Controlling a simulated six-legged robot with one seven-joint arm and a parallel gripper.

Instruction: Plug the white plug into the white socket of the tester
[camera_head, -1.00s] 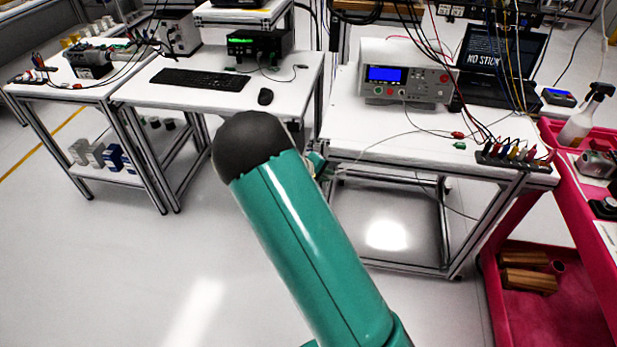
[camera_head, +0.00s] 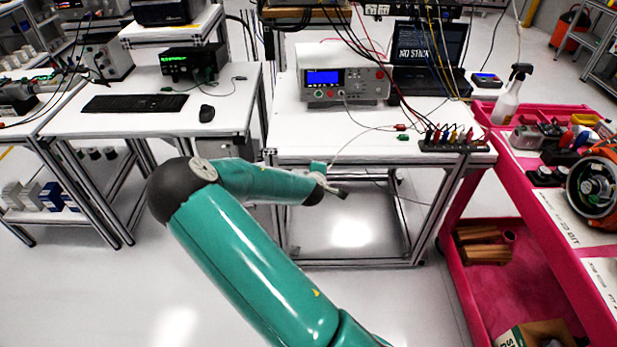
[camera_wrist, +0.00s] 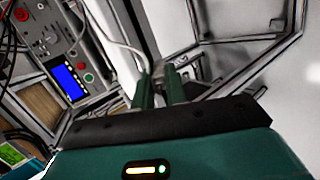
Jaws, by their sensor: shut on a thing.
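The tester (camera_head: 345,90) is a white box with a blue screen and a grey front panel, standing on the middle white table. Its panel also shows at the upper left of the wrist view (camera_wrist: 60,45). I cannot make out the white socket. My gripper (camera_head: 318,168) is in front of that table's front edge, below the tester. In the wrist view its two teal fingers (camera_wrist: 160,83) are shut on the end of a thin white cable (camera_wrist: 125,45). The plug (camera_wrist: 158,68) shows only as a small pale piece between the fingertips, mostly hidden.
A loose red plug (camera_head: 400,127) and green plug (camera_head: 403,138) lie on the tabletop (camera_head: 300,125). A strip of coloured connectors (camera_head: 452,142) sits at its front right, with a laptop (camera_head: 430,60) behind. A pink cart (camera_head: 520,185) stands right. The tabletop before the tester is mostly clear.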

